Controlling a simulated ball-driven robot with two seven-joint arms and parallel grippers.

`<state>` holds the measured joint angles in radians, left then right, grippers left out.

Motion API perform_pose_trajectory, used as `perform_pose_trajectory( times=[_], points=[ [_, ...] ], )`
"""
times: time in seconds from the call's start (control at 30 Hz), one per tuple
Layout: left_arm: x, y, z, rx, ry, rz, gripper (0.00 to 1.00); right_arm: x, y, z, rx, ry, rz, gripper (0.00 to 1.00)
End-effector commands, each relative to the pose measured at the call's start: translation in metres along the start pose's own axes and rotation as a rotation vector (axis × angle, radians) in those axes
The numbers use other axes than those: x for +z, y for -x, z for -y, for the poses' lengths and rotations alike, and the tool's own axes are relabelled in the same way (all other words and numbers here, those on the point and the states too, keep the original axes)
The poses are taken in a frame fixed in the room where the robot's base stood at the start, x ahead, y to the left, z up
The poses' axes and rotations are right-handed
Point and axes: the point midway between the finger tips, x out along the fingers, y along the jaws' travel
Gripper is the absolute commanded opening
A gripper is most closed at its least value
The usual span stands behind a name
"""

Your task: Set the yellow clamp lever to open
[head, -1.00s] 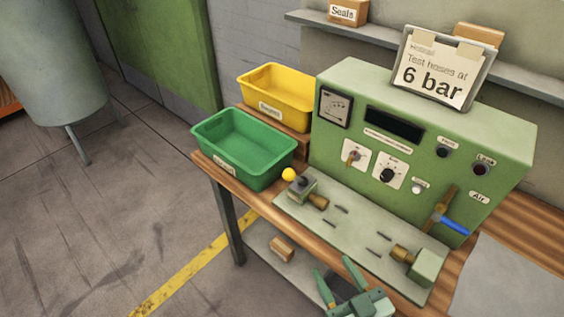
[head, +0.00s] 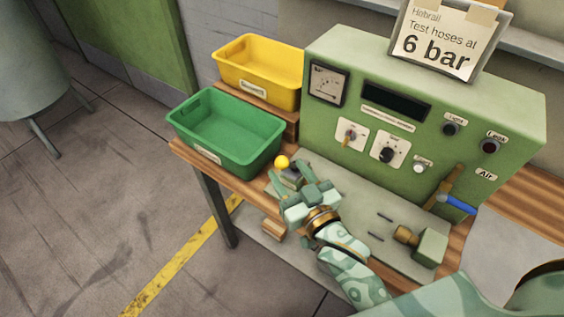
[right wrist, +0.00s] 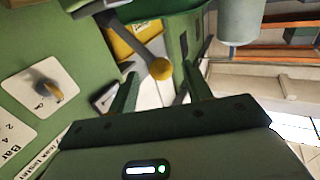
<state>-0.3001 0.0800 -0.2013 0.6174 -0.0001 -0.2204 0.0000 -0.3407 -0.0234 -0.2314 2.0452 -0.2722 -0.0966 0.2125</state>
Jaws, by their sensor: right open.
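The clamp lever ends in a yellow ball (head: 282,161) at the left end of the grey fixture plate (head: 345,200). In the right wrist view the yellow ball (right wrist: 161,68) sits on a thin grey arm (right wrist: 136,42), in line with the gap between my fingers. My right gripper (head: 291,182) is open at the clamp, just on the near side of the ball. It holds nothing, and I see no clear contact with the ball. The gripper hides most of the clamp body. My left gripper is not in view.
A green bin (head: 228,135) stands close to the left of the clamp, with a yellow bin (head: 258,68) behind it. The green test panel (head: 420,120) rises behind the plate. At the plate's right is an end block (head: 430,248) with a brass fitting.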

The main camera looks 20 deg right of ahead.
Motion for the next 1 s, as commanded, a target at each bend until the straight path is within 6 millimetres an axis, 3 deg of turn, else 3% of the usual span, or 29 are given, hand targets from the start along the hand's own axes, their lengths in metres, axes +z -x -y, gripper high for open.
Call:
perform_pose_trajectory(
  times=[0.2,0.57,0.73,0.77,1.0],
  points=[
    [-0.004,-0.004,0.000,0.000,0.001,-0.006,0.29,0.000,-0.030,0.000,-0.001,0.000,0.000,0.49],
    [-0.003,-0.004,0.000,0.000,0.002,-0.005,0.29,0.000,-0.036,0.000,0.000,0.000,0.001,0.49],
    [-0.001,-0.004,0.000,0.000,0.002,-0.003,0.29,0.000,-0.036,0.000,0.000,-0.001,0.001,0.05],
    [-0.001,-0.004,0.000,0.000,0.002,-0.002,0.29,0.000,-0.036,0.000,-0.001,-0.001,0.001,0.00],
    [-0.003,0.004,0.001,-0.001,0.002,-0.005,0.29,-0.004,-0.037,-0.001,-0.001,-0.016,0.008,0.00]
  ],
)
